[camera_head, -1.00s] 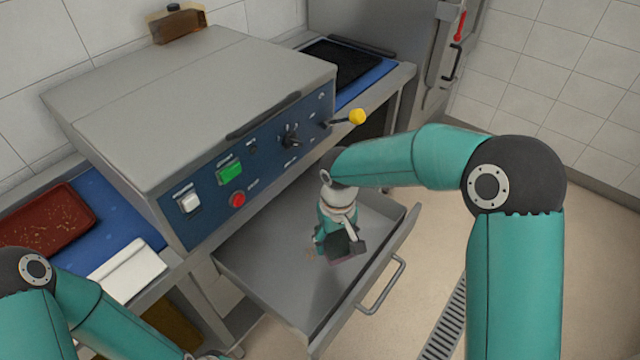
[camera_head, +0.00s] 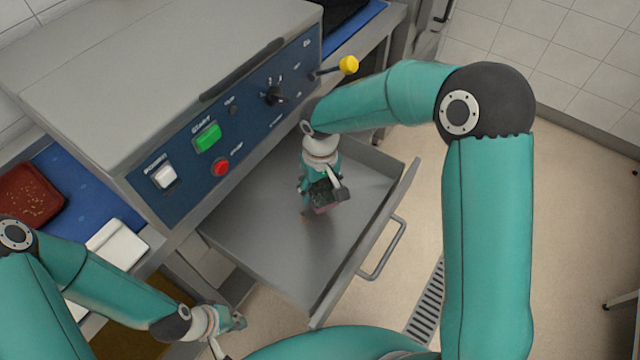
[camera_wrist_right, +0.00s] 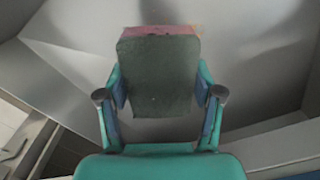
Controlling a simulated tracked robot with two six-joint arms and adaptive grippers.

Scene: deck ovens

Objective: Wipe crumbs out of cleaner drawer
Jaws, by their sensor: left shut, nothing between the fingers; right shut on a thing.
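The cleaner drawer (camera_head: 352,262) is pulled out below the machine's control panel, a grey metal tray with a front handle. My right gripper (camera_head: 322,190) is inside the drawer, shut on a sponge (camera_wrist_right: 157,75) with a dark green-grey face and a pinkish-red edge. The sponge is close to the drawer floor; I cannot tell if it touches. A faint brownish patch of crumbs (camera_head: 305,215) lies beside it, largely hidden by the gripper. My left gripper (camera_head: 238,321) is shut and empty, outside the drawer at the lower left.
The machine (camera_head: 150,80) stands above the drawer, with buttons and a yellow-knobbed lever (camera_head: 348,65) sticking out over the drawer's far side. A red tray (camera_head: 28,195) and a white item (camera_head: 117,242) rest on the left counter. A floor grate (camera_head: 428,300) lies right of the drawer.

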